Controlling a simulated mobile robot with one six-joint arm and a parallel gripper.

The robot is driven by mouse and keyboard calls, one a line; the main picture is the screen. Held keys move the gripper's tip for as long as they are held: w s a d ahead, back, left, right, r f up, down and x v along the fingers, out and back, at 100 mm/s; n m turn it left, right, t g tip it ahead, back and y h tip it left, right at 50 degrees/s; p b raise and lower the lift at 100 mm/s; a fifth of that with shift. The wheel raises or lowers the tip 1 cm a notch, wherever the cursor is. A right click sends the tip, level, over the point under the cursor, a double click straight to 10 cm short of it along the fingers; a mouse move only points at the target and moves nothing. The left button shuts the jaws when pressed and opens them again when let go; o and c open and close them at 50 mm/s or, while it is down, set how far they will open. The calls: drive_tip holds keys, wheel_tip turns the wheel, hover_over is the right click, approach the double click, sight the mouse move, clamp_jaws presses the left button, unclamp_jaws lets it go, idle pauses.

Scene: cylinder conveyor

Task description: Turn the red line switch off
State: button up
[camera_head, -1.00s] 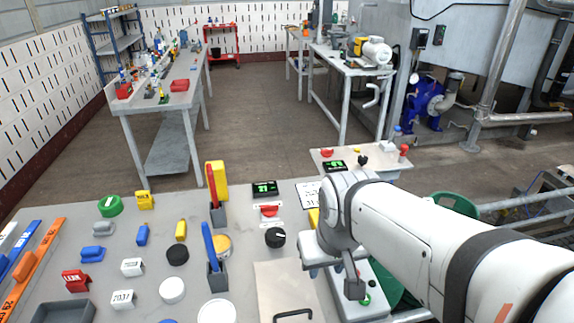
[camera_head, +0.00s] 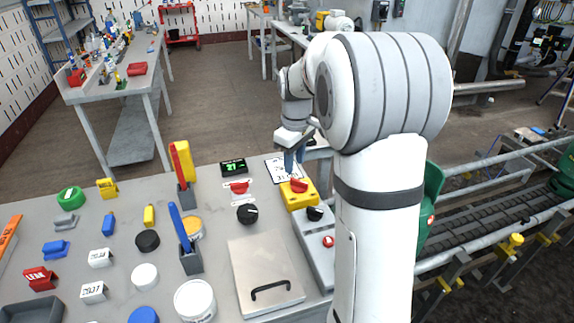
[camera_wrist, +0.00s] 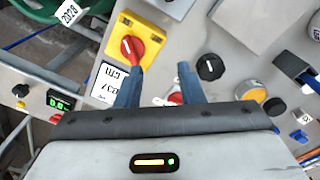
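A red rotary switch (camera_head: 299,186) sits on a yellow box (camera_head: 301,200) at the far right of the table. In the wrist view its red knob (camera_wrist: 132,48) is at upper left, close to my left fingertip. Which is the line switch, I cannot tell. My gripper (camera_head: 291,168) hangs just above and behind the yellow box. Its blue fingers (camera_wrist: 159,68) are apart with nothing between them.
A black knob (camera_head: 247,213) and a metal lid with a handle (camera_head: 266,277) are nearby. A grey panel (camera_head: 318,250) has a black knob and red button. A conveyor (camera_head: 480,225) runs at right.

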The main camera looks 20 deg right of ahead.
drive_tip(key=n, duration=0.2)
hover_over(299, 180)
drive_tip(key=f, duration=0.4)
drive_tip(key=shift+s+a+g, duration=0.1)
drive_tip(key=shift+s+g, duration=0.2)
drive_tip(key=shift+s, duration=0.05)
drive_tip(key=shift+w+f, duration=0.2)
wheel_tip(299, 180, down, 8)
drive_tip(key=shift+r, duration=0.2)
drive_tip(key=shift+c, duration=0.3)
